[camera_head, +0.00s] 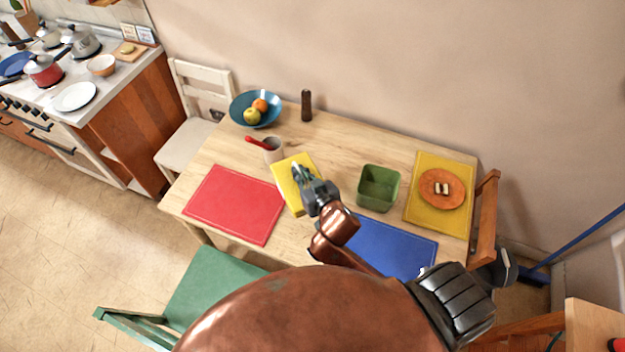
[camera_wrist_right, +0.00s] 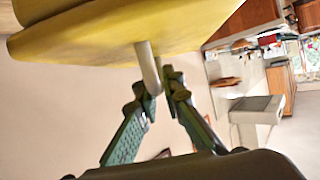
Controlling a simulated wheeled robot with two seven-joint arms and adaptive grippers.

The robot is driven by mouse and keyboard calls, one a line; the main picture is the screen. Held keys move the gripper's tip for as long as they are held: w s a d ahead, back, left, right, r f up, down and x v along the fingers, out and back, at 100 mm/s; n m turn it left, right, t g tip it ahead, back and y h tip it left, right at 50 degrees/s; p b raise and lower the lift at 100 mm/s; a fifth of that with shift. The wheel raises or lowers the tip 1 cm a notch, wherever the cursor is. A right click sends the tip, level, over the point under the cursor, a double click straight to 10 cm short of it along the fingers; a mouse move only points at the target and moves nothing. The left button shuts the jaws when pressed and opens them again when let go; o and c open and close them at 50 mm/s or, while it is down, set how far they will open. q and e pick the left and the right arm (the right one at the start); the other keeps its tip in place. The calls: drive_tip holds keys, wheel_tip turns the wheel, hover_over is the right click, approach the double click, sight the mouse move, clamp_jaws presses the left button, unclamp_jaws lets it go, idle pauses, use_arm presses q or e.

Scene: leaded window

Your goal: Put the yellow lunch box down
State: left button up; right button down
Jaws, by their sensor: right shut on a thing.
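The yellow lunch box (camera_head: 291,190) is over the middle of the wooden table, between the red and blue mats, partly covered by my gripper. My right gripper (camera_head: 302,176) is shut on its handle. In the right wrist view the lunch box (camera_wrist_right: 120,32) fills the top, and its pale grey handle (camera_wrist_right: 147,66) runs between the fingertips of my right gripper (camera_wrist_right: 160,82). I cannot tell whether the box's underside touches the table. My left gripper is not in view.
The table (camera_head: 335,150) holds a red mat (camera_head: 232,205), a blue mat (camera_head: 392,248), a green bin (camera_head: 379,188), a cup with a red utensil (camera_head: 272,152), a fruit bowl (camera_head: 243,104), a brown mill (camera_head: 306,105) and a yellow mat (camera_head: 457,168) under an orange plate (camera_head: 430,190).

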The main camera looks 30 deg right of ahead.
drive_tip(key=shift+m+h, duration=0.3)
drive_tip(key=shift+h, duration=0.2)
drive_tip(key=d+f, duration=0.1)
drive_tip(key=f, duration=0.1)
drive_tip(key=s+d+f+p, duration=0.1)
drive_tip(key=d+f, duration=0.1)
drive_tip(key=s+d+f+p, duration=0.1)
drive_tip(key=d+f, duration=0.1)
drive_tip(key=shift+f, duration=0.15)
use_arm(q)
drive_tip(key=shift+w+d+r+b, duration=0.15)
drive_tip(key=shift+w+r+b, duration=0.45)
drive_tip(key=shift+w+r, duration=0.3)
use_arm(e)
drive_tip(key=w+d+f, duration=0.6)
drive_tip(key=w+f, duration=0.5)
drive_tip(key=f, duration=0.2)
drive_tip(key=shift+w+d, duration=0.4)
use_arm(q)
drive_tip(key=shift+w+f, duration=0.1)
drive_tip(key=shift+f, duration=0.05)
use_arm(e)
drive_tip(key=shift+f, duration=0.1)
drive_tip(key=c, duration=2.1)
unclamp_jaws()
